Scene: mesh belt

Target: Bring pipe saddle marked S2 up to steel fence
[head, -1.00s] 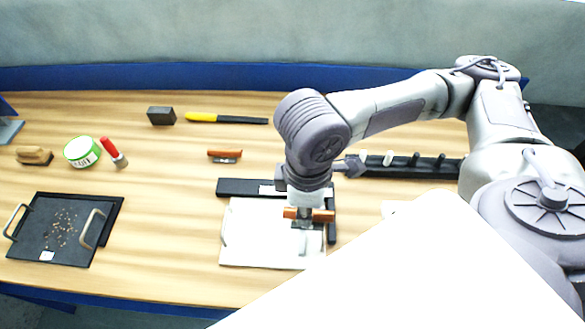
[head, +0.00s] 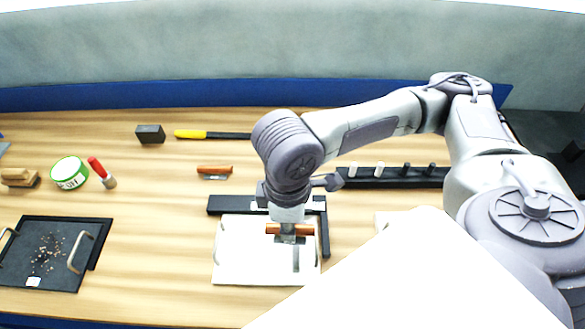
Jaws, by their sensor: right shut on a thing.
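My right gripper (head: 288,238) points down over the white plate (head: 232,270). It is shut on an orange-brown pipe saddle (head: 273,229), which sits low at the plate; whether it touches the plate I cannot tell. A dark L-shaped fence (head: 230,205) runs along the plate's back edge and down its right side (head: 325,240). The held saddle is apart from both sides of it. A second orange-brown saddle (head: 214,170) lies on the table behind the fence. No S2 mark is legible on either saddle. My left gripper is not in view.
A black tray (head: 15,270) with handles and small bits is at left. A green-white tin (head: 69,172), a red-handled tool (head: 98,169), a brush (head: 18,177), a dark block (head: 150,134) and a yellow-handled tool (head: 190,134) lie behind. A black peg rack (head: 395,180) stands right.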

